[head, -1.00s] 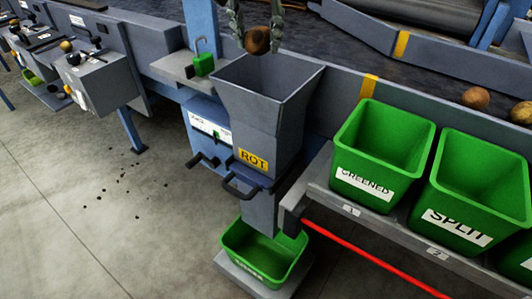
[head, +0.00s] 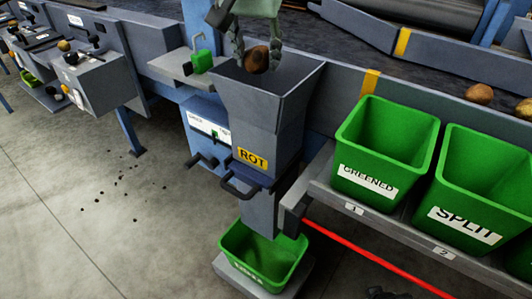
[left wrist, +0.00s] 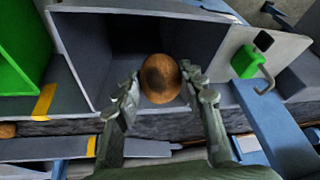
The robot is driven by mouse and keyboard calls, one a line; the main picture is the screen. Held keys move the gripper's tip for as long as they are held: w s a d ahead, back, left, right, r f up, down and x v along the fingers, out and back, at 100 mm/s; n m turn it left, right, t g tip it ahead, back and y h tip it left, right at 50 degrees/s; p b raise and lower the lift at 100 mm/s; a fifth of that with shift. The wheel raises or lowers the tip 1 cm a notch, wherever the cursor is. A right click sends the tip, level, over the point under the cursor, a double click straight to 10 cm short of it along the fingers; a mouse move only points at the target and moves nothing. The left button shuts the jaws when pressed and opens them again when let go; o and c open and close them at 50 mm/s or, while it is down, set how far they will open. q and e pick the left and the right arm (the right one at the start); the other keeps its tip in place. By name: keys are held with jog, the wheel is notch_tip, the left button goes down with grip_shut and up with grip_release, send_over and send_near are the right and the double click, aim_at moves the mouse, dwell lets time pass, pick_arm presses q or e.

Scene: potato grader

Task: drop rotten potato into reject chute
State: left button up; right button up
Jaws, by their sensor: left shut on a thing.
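A brown potato with a dark patch (head: 256,60) is held between the fingers of my left gripper (head: 258,52). The gripper is shut on it, over the open mouth of the grey chute (head: 262,108) marked ROT. In the left wrist view, the potato (left wrist: 160,78) sits between the two fingertips (left wrist: 160,84), with the chute's square opening (left wrist: 75,50) around and beyond it. The potato is at or just above the rim; its exact height is hard to tell. A dark shape at the bottom right of the head view is too unclear to name.
A green bin (head: 232,249) stands below the chute. Green bins labelled GREENED (head: 362,180) and SPLIT (head: 462,222) stand on a shelf to the right. Potatoes (head: 479,94) lie at the far right. A small green-handled device (head: 202,61) is left of the chute.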

pick_arm(q)
jog(key=o, duration=1.2)
jog(key=shift+o, duration=0.2)
jog(key=shift+r, duration=0.1)
jog(key=v, duration=1.2)
